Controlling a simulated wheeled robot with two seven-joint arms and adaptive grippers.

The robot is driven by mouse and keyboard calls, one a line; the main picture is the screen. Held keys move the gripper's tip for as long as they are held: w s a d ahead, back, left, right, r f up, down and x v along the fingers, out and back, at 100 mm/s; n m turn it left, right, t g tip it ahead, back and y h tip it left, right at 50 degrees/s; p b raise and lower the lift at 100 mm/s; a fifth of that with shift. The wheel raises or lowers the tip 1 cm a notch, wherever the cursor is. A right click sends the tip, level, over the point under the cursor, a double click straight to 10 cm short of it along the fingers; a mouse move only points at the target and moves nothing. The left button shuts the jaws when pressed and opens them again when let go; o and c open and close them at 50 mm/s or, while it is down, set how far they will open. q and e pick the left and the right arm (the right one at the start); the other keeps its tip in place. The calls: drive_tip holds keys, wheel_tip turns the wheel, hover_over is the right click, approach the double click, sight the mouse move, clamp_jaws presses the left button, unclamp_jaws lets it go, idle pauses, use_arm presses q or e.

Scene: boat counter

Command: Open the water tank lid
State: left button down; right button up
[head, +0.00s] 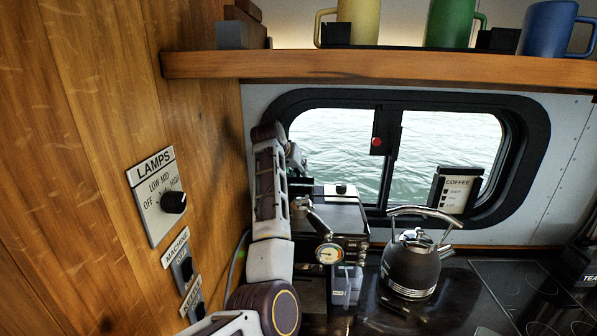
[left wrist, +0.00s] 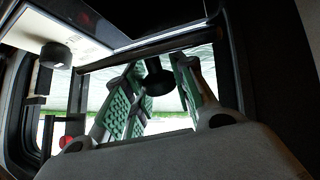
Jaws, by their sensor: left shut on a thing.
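The coffee machine (head: 345,222) stands on the counter below the window, with a round gauge on its front. A small dark knob (head: 341,189) shows on its top. My left arm reaches up along the machine's left side. My left gripper (head: 298,160) is at the machine's back left, mostly hidden by my own arm. In the left wrist view, its green-padded fingers (left wrist: 152,95) are shut on a dark round knob (left wrist: 155,78), which appears to belong to the water tank lid. The lid itself is not clearly seen, and I cannot tell how far it is raised. My right gripper is out of view.
A kettle (head: 411,265) stands right of the machine. The wooden wall with the lamps switch (head: 173,202) is close on the left. A shelf (head: 390,67) with mugs hangs above. The window (head: 450,140) is behind, with a coffee card (head: 455,192) at its sill.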

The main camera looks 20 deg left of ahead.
use_arm(q)
drive_tip(key=shift+w, duration=0.2)
drive_tip(key=shift+w+r+g, duration=0.15)
drive_tip(key=shift+w+g, duration=0.05)
drive_tip(key=shift+g, duration=0.5)
drive_tip(key=shift+w+a+r+n+g+h, duration=0.15)
drive_tip(key=shift+w+g, duration=0.25)
drive_tip(key=shift+g, duration=0.25)
drive_tip(key=shift+w+a+f+n+g+h, duration=0.15)
drive_tip(key=shift+w+g, duration=0.25)
drive_tip(key=shift+g, duration=0.25)
drive_tip(key=shift+r, duration=0.15)
drive_tip(key=c, duration=1.1)
unclamp_jaws()
drive_tip(key=shift+c, duration=0.2)
drive_tip(key=shift+s, duration=0.1)
drive_tip(key=v, duration=0.7)
drive_tip(key=shift+r, duration=0.1)
drive_tip(key=shift+c, duration=0.2)
